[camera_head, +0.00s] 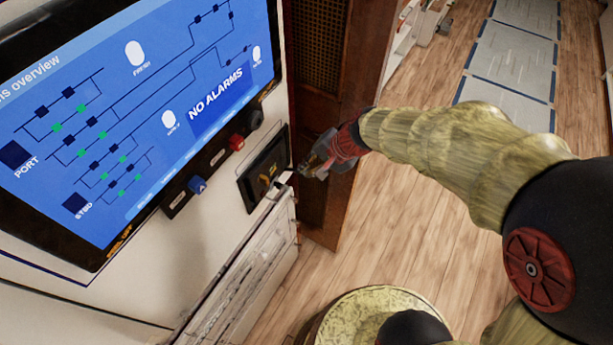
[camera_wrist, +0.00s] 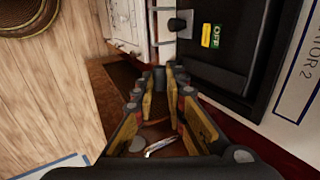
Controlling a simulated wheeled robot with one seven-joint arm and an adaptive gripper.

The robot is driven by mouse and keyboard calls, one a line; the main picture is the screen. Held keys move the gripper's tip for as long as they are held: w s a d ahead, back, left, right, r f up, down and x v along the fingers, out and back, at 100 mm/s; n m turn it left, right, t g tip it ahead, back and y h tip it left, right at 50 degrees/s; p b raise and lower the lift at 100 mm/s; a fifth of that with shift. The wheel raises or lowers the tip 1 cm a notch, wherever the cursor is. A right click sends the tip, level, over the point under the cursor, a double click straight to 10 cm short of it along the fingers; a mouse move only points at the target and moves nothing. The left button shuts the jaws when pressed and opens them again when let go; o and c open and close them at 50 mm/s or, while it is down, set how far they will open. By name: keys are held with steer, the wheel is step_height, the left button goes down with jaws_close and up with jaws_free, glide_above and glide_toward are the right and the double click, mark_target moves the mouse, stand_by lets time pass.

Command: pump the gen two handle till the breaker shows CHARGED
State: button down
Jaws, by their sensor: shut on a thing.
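The gen two breaker (camera_head: 263,170) is a dark panel in the wall below the screen. In the wrist view its black face (camera_wrist: 272,45) carries a green tile (camera_wrist: 215,36) reading OFF and a yellow tile (camera_wrist: 206,35) too small to read. A white label (camera_wrist: 300,88) ending in "ATOR 2" is beside it. My gripper (camera_head: 312,168) is at the panel's right edge. In the wrist view my gripper (camera_wrist: 168,80) has its fingertips close together at the breaker's lower edge, shut on the handle, which is mostly hidden between them.
The wall screen (camera_head: 130,100) reads NO ALARMS. A strip with a blue switch (camera_head: 197,186) and a red switch (camera_head: 236,142) lies beneath it. A dark wooden panel (camera_head: 325,90) stands close behind my gripper. Wooden floor (camera_head: 400,235) is open to the right.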

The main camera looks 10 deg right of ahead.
steer(key=b, duration=0.3)
steer(key=f+t+y+b, duration=0.1)
steer(key=b, duration=0.2)
steer(key=f+b, duration=0.1)
steer(key=b, duration=0.2)
steer(key=shift+s+d+f+y, duration=0.1)
steer(key=shift+s+d+y, duration=0.2)
steer(key=shift+s+d, duration=0.1)
steer(key=shift+t+b, duration=0.3)
steer(key=shift+b, duration=0.85)
steer(key=shift+y, duration=0.3)
steer(key=c, duration=1.8)
jaws_free()
steer(key=shift+d, duration=0.1)
steer(key=v, duration=1.2)
steer(key=shift+s, duration=0.1)
